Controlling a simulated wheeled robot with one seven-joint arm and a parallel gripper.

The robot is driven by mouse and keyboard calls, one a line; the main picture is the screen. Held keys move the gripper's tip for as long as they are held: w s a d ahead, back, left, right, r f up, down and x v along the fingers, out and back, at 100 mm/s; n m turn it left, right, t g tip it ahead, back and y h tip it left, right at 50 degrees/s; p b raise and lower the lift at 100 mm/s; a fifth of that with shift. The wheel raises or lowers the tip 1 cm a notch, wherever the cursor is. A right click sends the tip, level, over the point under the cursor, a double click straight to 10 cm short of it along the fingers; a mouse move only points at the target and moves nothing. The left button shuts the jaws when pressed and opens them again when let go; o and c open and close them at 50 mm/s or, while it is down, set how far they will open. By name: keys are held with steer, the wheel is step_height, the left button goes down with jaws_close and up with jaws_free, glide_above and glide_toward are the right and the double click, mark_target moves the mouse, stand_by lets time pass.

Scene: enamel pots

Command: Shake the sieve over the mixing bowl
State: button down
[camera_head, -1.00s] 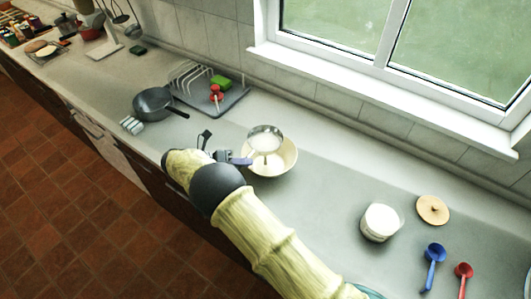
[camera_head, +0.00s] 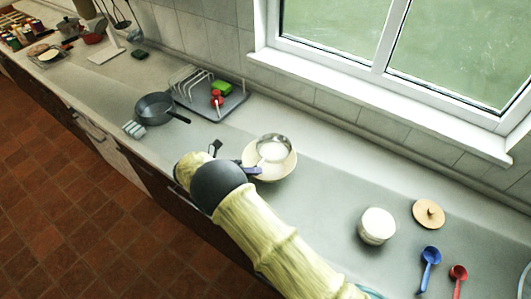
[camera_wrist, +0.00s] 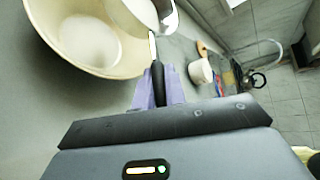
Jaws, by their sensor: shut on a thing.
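The mixing bowl (camera_head: 283,171), cream coloured, stands on the counter below the window. It fills the upper left of the wrist view (camera_wrist: 122,66), with a white patch inside. The sieve (camera_head: 273,148) has a shiny metal rim and white stuff in it, and is over the bowl. Part of it shows at the top of the wrist view (camera_wrist: 152,14). My gripper (camera_wrist: 158,88), with purple fingers, is shut on the sieve's dark handle (camera_wrist: 157,76). In the head view my gripper (camera_head: 252,170) is at the bowl's left edge, partly hidden by my arm.
A white jar (camera_head: 377,226), a round wooden lid (camera_head: 429,213), a blue scoop (camera_head: 430,257) and a red scoop (camera_head: 458,275) are to the right. A dark pan (camera_head: 156,107) and a dish rack (camera_head: 215,98) are to the left. Counter between bowl and jar is clear.

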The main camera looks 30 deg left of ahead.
steer(key=a+b, duration=0.3)
steer(key=shift+a, duration=0.25)
steer(key=shift+d+r, duration=0.1)
steer(key=shift+r, duration=0.05)
steer(key=d+p, duration=0.3)
steer(key=shift+r, duration=0.2)
steer(key=shift+d+f, duration=0.15)
steer(key=shift+d, duration=0.15)
steer(key=shift+a+f, duration=0.1)
steer(key=shift+f, duration=0.1)
